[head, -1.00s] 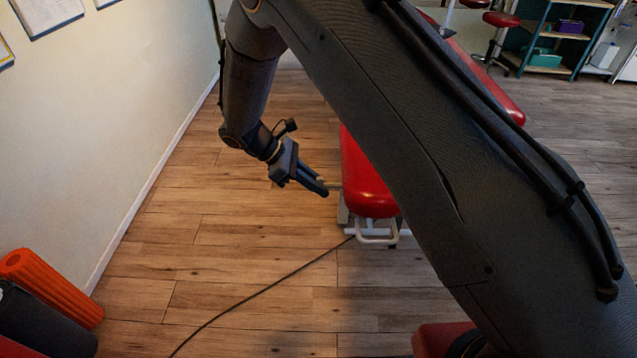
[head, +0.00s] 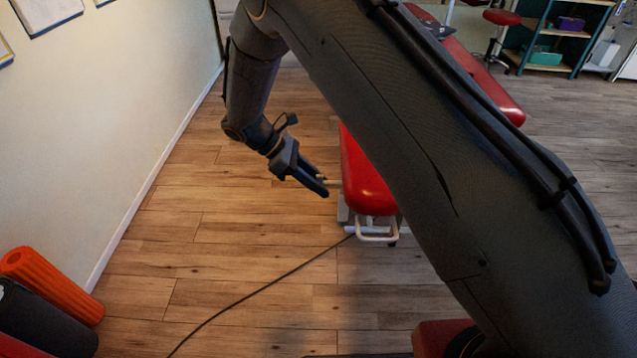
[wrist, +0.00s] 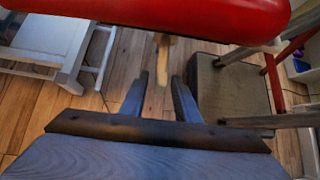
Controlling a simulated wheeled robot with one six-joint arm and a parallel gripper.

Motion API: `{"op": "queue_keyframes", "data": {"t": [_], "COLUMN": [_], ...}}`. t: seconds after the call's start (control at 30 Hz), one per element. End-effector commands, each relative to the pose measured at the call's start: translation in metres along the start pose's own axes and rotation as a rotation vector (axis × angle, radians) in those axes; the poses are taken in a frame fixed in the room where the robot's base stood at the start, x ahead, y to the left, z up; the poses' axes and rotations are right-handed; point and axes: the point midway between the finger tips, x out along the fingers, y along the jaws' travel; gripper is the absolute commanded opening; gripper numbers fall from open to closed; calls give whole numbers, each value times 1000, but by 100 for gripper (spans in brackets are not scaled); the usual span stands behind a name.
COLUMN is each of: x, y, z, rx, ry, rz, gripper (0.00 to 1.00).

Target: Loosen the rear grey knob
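The red treatment table (head: 366,180) has a small pale stub (head: 333,183) on its left side, at my fingertips. It may be the rear grey knob or its stem; it is too small to tell. My gripper (head: 325,186) is open, with its two fingers apart beside the table's near end. In the wrist view, the fingers (wrist: 161,92) point towards the red cushion (wrist: 170,14). A blurred pale-brown stub (wrist: 163,42) shows below the cushion, lined up with the finger gap. I cannot tell whether either finger touches it.
The table's white frame (head: 376,238) stands low at its near end. A black cable (head: 270,287) runs across the floor. An orange roller (head: 50,285) lies by the left wall.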

Motion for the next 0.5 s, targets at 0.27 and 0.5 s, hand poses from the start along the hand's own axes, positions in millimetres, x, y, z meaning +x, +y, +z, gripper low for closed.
{"op": "queue_keyframes", "data": {"t": [0.27,0.5], "x": [-4,-38], "y": [0,1], "z": [0,-1], "rx": [0,0], "ry": [1,2], "rz": [1,3], "gripper": [29,29]}}
